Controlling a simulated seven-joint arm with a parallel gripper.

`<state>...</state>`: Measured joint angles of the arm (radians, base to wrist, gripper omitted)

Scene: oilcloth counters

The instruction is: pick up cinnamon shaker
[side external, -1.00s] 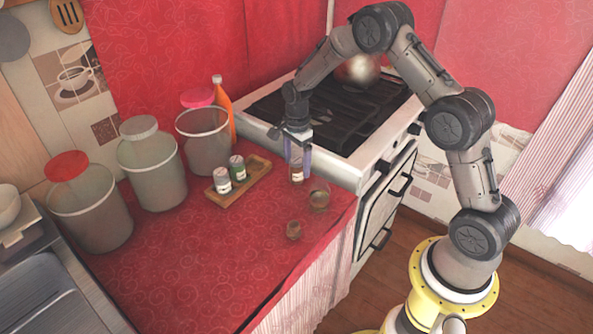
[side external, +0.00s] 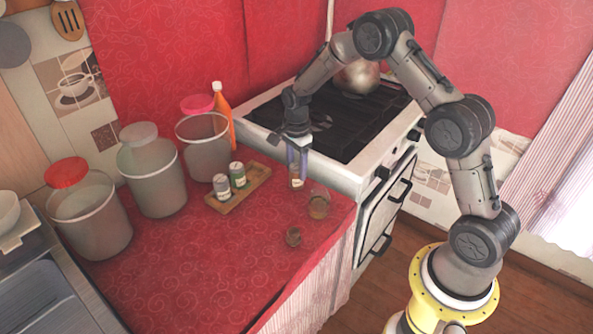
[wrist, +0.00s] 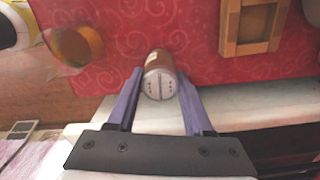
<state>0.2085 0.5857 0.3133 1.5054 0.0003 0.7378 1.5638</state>
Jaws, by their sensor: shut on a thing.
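The shaker in my grip, a small jar with brown contents and a pale perforated cap, is between my fingers; I take it as the cinnamon shaker (side external: 297,183). In the wrist view, the cinnamon shaker (wrist: 160,80) shows its cap towards the camera. My gripper (side external: 297,165) points down at the counter's far right part, beside the stove. In the wrist view, my gripper (wrist: 160,85) has its purple fingers on both sides of the shaker, shut on it. I cannot tell whether its base touches the counter.
Large canisters (side external: 153,180) line the back left. The stove (side external: 345,125) is behind.

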